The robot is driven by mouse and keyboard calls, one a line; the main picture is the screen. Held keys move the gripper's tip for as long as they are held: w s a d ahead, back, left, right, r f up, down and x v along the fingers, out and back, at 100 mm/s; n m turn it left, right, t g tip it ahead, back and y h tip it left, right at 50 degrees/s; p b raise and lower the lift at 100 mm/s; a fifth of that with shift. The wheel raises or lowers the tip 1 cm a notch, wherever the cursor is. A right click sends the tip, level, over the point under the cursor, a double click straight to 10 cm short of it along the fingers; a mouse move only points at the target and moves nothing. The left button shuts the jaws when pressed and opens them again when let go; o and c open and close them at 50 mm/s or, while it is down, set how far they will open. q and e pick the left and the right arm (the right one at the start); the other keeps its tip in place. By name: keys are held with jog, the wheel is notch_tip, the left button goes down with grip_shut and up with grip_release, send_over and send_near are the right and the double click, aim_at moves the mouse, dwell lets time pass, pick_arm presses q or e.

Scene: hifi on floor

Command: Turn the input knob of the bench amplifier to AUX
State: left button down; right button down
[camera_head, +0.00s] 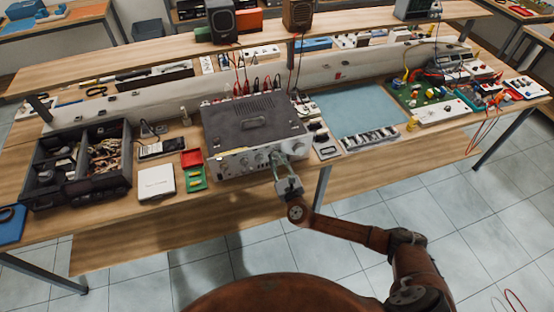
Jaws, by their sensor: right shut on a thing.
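The bench amplifier (250,122) is a grey box with a dark vented top, standing on the wooden bench. Its silver front panel (238,163) faces me and carries several knobs. My right gripper (280,163) reaches up to the right part of this panel and is shut on a knob there. The gripper's fingers mostly cover that knob, so its pointer and any AUX marking cannot be read. My left gripper is not in view.
A dark divided bin (75,190), a white box (156,182) and red and green small trays (193,175) lie left of the amplifier. A blue mat (355,108) and a circuit board lie right. Cables rise behind the amplifier. Free floor shows before the bench.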

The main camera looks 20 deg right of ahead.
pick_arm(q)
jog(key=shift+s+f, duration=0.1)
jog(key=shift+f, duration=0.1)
pick_arm(e)
jog(key=shift+m, duration=0.3)
jog(key=m+b, duration=0.1)
jog(key=m, duration=0.1)
jog(key=m+b, duration=0.2)
jog(key=shift+f+m, duration=0.2)
jog(key=shift+m, duration=0.1)
jog(key=m+b, duration=0.2)
jog(key=m, duration=0.3)
jog(key=shift+b, duration=0.4)
jog(key=m+b, duration=0.1)
jog(key=m, duration=0.4)
jog(key=shift+r+b, duration=0.1)
jog(key=shift+b, duration=0.25)
pick_arm(q)
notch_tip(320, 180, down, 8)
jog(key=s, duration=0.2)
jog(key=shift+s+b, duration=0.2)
jog(key=shift+b, duration=0.25)
pick_arm(e)
jog(key=m, duration=0.4)
jog(key=shift+m, duration=0.3)
jog(key=c, duration=1.7)
grip_release()
jog(key=shift+o, duration=0.2)
